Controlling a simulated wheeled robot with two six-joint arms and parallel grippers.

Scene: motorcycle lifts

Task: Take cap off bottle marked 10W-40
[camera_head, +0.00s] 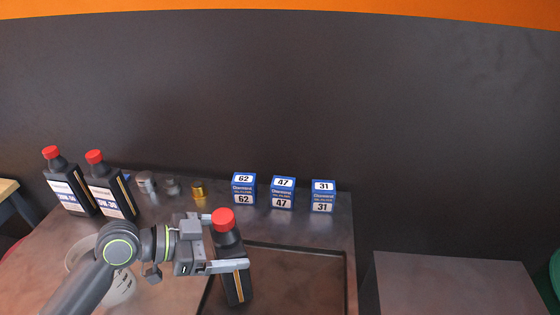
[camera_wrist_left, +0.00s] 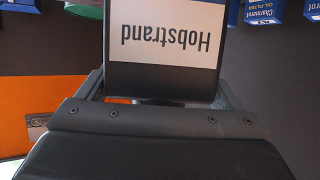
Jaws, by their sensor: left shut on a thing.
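A dark oil bottle (camera_head: 230,245) with a red cap (camera_head: 223,220) is upright at the left side of the black tray. My left gripper (camera_head: 226,242) is shut on its body, below the cap, with one finger on each side. The cap is on the bottle. In the left wrist view the bottle's label (camera_wrist_left: 165,42) shows "Hobstrand" upside down between the fingers; its grade marking is out of view. I cannot tell whether the bottle's base touches the tray. My right gripper is not in view.
Two more red-capped bottles (camera_head: 68,190) (camera_head: 110,192) stand at the back left. Several small metal parts (camera_head: 198,190) and blue boxes marked 62 (camera_head: 243,190), 47 (camera_head: 283,194) and 31 (camera_head: 323,197) line the back. The black tray (camera_head: 300,285) is otherwise empty. A white container (camera_head: 120,287) is partly behind my arm.

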